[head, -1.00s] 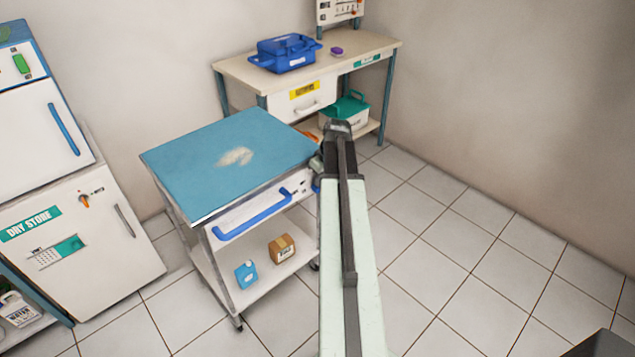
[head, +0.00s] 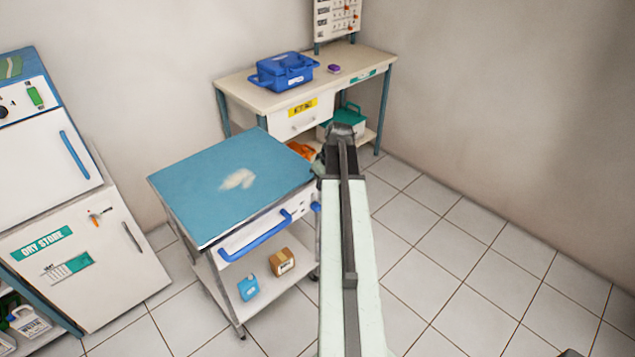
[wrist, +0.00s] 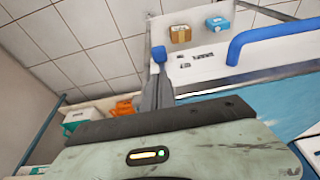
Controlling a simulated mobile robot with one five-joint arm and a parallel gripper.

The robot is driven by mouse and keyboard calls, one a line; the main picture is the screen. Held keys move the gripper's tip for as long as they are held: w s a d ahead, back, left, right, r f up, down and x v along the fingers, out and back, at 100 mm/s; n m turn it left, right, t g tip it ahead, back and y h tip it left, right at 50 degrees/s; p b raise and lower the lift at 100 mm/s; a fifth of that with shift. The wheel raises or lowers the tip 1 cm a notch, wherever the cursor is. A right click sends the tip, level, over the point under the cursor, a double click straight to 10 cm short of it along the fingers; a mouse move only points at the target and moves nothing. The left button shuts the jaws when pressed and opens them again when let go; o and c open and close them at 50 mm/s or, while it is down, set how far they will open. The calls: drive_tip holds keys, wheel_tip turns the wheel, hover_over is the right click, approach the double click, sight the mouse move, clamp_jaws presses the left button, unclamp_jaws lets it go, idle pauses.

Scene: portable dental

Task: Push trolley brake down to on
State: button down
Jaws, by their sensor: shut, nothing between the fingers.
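The trolley (head: 172,180) stands left of my arm, with a blue top and a blue drawer handle (head: 255,237). A small blue lever, which looks like the brake (head: 315,207), sits at the right end of its white front panel, beside small markings. The lever also shows in the wrist view (wrist: 158,54), right at my fingertips. My gripper (wrist: 160,80) is shut and empty, its tips close to the lever; I cannot tell whether they touch. In the head view my arm largely hides the fingers.
A bench (head: 235,88) with a blue case (head: 284,71) is at the back. The dry store cabinet (head: 85,255) is at left.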

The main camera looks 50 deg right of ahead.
drive_tip(key=p+v, duration=0.2)
drive_tip(key=v, duration=0.2)
drive_tip(key=shift+r, duration=0.2)
